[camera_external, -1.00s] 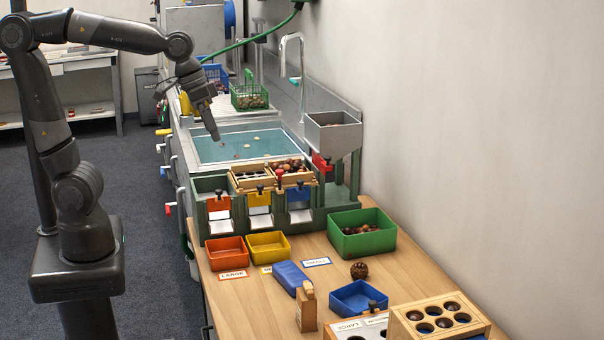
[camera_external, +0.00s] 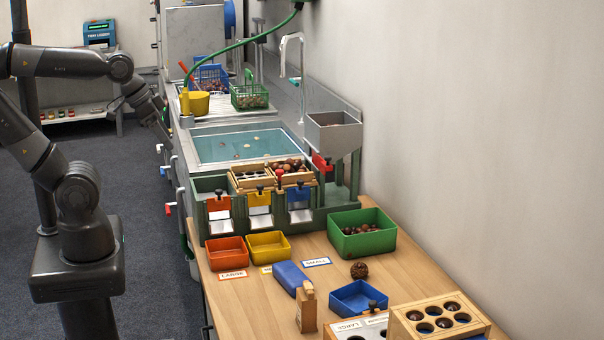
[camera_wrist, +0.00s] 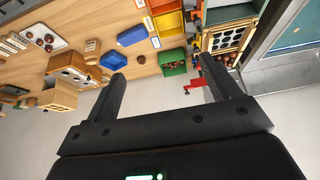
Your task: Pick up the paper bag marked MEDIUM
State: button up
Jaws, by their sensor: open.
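I cannot make out a paper bag marked MEDIUM in either view. In the outside view my gripper (camera_external: 166,138) hangs at the left edge of the sink unit, well back from the wooden table; its fingertips are hard to see there. In the wrist view my gripper (camera_wrist: 163,85) is open, its two dark fingers wide apart with nothing between them. The wrist view shows the table tilted, with the trays beyond the fingers. A yellow-edged label, partly hidden, lies in front of the yellow tray (camera_external: 268,246).
The wooden table (camera_external: 235,305) holds an orange tray (camera_external: 227,252), a green tray (camera_external: 362,233) with chestnuts, a blue tray (camera_external: 358,298) and a wooden holder with round holes (camera_external: 438,319). The sorting stand (camera_external: 328,196) and sink basin (camera_external: 240,146) lie behind. Open floor is at left.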

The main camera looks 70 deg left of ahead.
jog(key=shift+c, duration=0.2)
jog(key=g, duration=0.1)
send_over(305, 286)
jog(key=s, duration=0.3)
notch_tip(305, 286, down, 21)
jog(key=shift+m, duration=0.4)
jog(key=x, duration=0.3)
jog(key=d+x, duration=0.1)
jog(key=x, duration=0.1)
jog(key=shift+w+f, duration=0.2)
jog(key=shift+f, duration=0.05)
jog(key=shift+s+a+x, duration=0.1)
jog(key=shift+a+x, duration=0.1)
jog(key=shift+x, duration=1.15)
jog(key=shift+s+a+x, duration=0.1)
jog(key=shift+a+x, duration=0.05)
jog(key=shift+x, duration=1.15)
jog(key=shift+c, duration=0.4)
